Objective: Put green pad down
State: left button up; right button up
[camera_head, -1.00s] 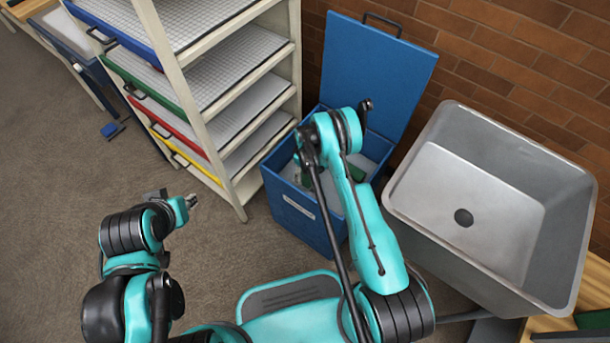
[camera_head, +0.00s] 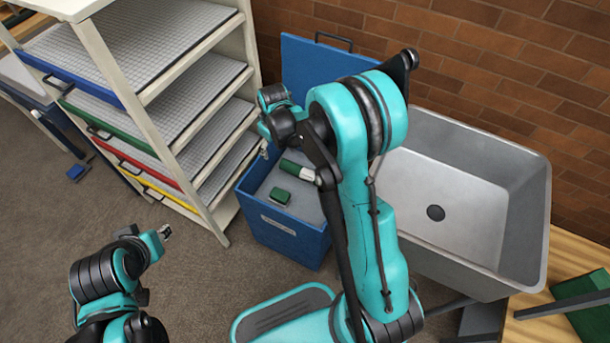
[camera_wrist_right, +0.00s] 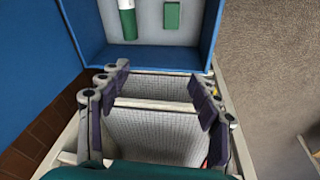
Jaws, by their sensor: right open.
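The green pad (camera_head: 280,196) is a small green block lying flat on the grey floor of the open blue box (camera_head: 284,237). It also shows in the wrist view (camera_wrist_right: 172,15), apart from my gripper. A green-and-white cylinder (camera_head: 297,170) lies beside it in the box. My right gripper (camera_wrist_right: 160,82) is open with nothing between its fingers. In the head view it is above the box's left side, partly hidden by my arm. My left gripper (camera_head: 165,232) is away from the box at lower left; its fingers are too small to judge.
A shelf rack (camera_head: 222,212) with coloured tray fronts stands left of the box. A grey sink (camera_head: 480,190) is to the right. The box's blue lid (camera_head: 310,65) stands open against the brick wall. A dark green slab (camera_head: 592,320) rests on the wooden surface at far right.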

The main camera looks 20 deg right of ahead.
jog(key=s+r+m+t, duration=0.3)
jog(key=s+r, duration=1.3)
jog(key=s+m+t, duration=0.1)
jog(key=s+m, duration=0.1)
jog(key=s, duration=0.6)
jog(key=shift+s+t, duration=0.15)
jog(key=shift+t, duration=0.25)
